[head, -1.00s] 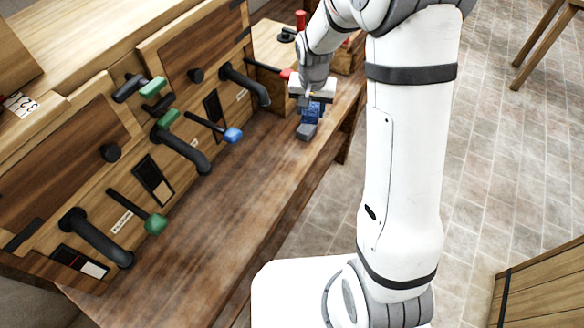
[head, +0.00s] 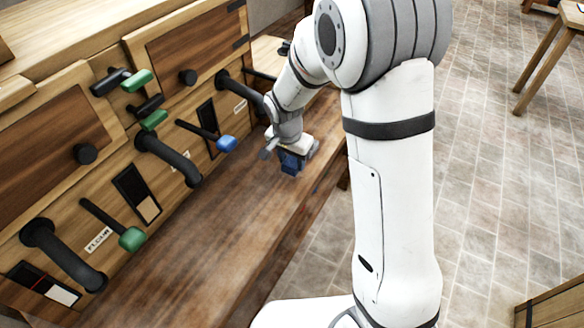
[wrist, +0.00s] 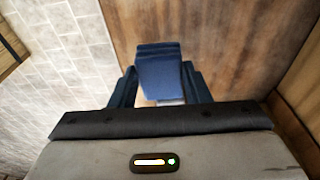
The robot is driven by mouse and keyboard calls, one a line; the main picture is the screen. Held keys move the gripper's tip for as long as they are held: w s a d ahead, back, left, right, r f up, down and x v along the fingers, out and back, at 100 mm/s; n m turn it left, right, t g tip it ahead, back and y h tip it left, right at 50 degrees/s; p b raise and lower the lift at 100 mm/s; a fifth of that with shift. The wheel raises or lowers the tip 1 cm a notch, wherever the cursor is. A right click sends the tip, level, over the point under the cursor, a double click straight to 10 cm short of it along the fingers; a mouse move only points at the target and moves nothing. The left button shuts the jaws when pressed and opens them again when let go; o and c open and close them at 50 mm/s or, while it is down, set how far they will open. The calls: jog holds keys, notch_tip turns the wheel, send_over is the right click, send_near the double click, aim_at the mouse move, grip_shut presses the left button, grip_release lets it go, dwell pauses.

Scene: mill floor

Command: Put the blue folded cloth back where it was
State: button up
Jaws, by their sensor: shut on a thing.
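The blue folded cloth (head: 291,163) is in my gripper (head: 290,152), above the wooden bench in the head view. In the wrist view the cloth (wrist: 160,72) sits between the two dark fingers of my gripper (wrist: 160,92), which are shut on it. The bench top (head: 200,250) shows below and around it. I cannot tell how far the cloth is above the wood.
A wooden panel left of the bench carries levers with green handles (head: 132,238), a blue-handled lever (head: 227,144) and black curved pipes (head: 65,255) that jut over the bench. The near bench top is clear. Tiled floor (head: 480,190) lies to the right.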

aim_at(291, 163)
jog(key=shift+f, duration=1.75)
jog(key=shift+f, duration=0.15)
jog(key=o, duration=1)
